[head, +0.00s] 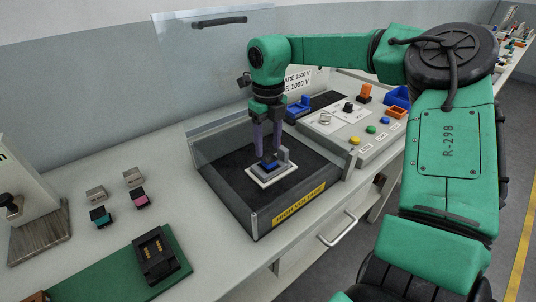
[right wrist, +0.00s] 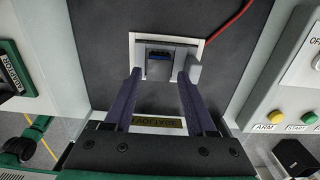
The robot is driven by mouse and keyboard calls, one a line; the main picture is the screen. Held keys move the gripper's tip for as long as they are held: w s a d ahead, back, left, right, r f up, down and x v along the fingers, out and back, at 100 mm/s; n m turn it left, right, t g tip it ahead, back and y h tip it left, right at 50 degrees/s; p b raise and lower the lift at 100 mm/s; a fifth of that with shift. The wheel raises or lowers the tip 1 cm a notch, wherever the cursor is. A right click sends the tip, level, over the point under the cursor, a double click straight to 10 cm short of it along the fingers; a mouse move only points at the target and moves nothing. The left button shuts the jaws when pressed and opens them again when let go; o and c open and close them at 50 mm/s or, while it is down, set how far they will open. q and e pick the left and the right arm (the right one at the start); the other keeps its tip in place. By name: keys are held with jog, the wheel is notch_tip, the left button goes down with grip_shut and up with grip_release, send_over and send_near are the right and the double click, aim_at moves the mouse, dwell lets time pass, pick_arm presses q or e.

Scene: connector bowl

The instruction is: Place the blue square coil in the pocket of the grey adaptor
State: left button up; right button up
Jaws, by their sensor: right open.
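The blue square coil (head: 268,166) sits at the grey adaptor (head: 285,156), between my right gripper's fingertips. In the right wrist view the dark blue coil (right wrist: 159,54) shows within the grey adaptor (right wrist: 194,70); I cannot tell how deep it sits in the pocket. The adaptor stands on a white plate (head: 258,181) in the black tray. My right gripper (head: 267,157) is open and points down, its two purple fingers on either side of the coil. The right wrist view shows the fingertips (right wrist: 159,75) apart, close to the adaptor. My left gripper is not in view.
The black tray (head: 235,200) has a raised clear cover (head: 215,70) behind it. A button panel (head: 360,140) is to the right.

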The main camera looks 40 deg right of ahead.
aim_at(268, 157)
notch_tip(268, 157, up, 8)
